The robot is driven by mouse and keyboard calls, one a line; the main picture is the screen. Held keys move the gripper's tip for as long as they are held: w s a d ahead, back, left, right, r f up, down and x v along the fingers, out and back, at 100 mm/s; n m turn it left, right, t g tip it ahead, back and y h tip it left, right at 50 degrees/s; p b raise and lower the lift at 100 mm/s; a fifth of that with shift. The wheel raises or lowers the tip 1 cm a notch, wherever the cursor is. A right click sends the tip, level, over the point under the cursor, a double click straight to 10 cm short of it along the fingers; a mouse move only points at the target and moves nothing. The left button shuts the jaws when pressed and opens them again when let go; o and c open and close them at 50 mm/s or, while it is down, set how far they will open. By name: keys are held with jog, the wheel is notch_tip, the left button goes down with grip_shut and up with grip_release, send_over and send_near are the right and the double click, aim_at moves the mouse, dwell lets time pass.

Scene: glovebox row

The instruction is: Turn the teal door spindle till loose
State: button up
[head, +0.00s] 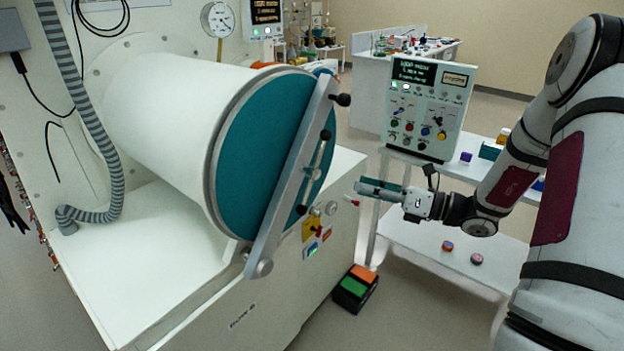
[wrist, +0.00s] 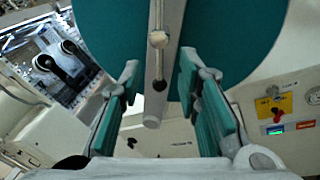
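The teal door (head: 258,150) is a round disc closing the end of a white cylinder. A grey bar (head: 290,185) crosses it at a slant. The spindle (head: 315,170) is a thin rod with black knobs at its ends, mounted at the bar's middle. In the wrist view the spindle (wrist: 158,62) runs upright, with a pale hub and a black lower knob; its upper end is cut off. My gripper (head: 361,188) is open and empty, right of the door and apart from it. In the wrist view my gripper (wrist: 159,68) has its fingers on either side of the bar in the picture.
A black knob (head: 343,99) sticks out at the bar's upper end. A white control panel (head: 430,108) stands behind my gripper. A ribbed grey hose (head: 88,130) hangs at the left. A pedal box with orange and green tops (head: 355,288) is on the floor.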

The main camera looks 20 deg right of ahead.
aim_at(313, 178)
jog(key=p+x, duration=0.1)
jog(key=x, duration=1.2)
jog(key=shift+w+a, duration=0.25)
jog(key=shift+c, duration=0.6)
grip_shut()
